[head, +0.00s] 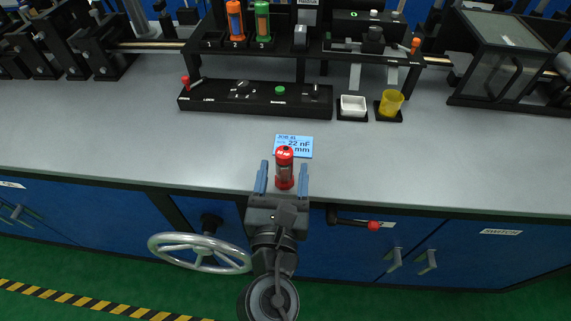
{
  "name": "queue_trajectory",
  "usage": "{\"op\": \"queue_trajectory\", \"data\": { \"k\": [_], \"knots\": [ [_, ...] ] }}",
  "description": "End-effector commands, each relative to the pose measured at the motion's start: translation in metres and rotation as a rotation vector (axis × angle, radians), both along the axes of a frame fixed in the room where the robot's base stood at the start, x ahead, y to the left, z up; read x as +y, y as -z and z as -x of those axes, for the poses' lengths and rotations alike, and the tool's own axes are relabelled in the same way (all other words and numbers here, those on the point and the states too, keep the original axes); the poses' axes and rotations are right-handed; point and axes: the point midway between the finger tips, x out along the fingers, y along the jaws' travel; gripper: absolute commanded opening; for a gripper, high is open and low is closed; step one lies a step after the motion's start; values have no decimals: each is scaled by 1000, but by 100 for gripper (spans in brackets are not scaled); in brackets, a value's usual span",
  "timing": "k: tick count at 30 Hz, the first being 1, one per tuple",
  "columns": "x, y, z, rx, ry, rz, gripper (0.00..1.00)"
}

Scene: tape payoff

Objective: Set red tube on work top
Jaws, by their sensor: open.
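The red tube (284,168), with red caps and a clear middle, appears upright at the front edge of the grey work top (130,150). My gripper (284,178) is open, with one blue finger on each side of the tube. I cannot tell whether the fingers touch it. The tube's base seems to be on the work top, though the view from above does not make contact certain.
A light blue job card (304,143) lies just behind the tube. Farther back are a black control panel (255,100), a white dish (352,105) and a yellow cup (391,102). An orange tube (235,20) and a green tube (262,20) stand in a numbered rack.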

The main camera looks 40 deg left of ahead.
Motion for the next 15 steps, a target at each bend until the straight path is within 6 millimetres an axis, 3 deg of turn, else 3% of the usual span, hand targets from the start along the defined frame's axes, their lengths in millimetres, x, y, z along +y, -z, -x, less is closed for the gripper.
{"op": "queue_trajectory", "data": {
  "k": [11,15],
  "knots": [
    [5,1,-9,1,0,0,62],
    [5,0,-9,1,0,0,48]
  ]
}}
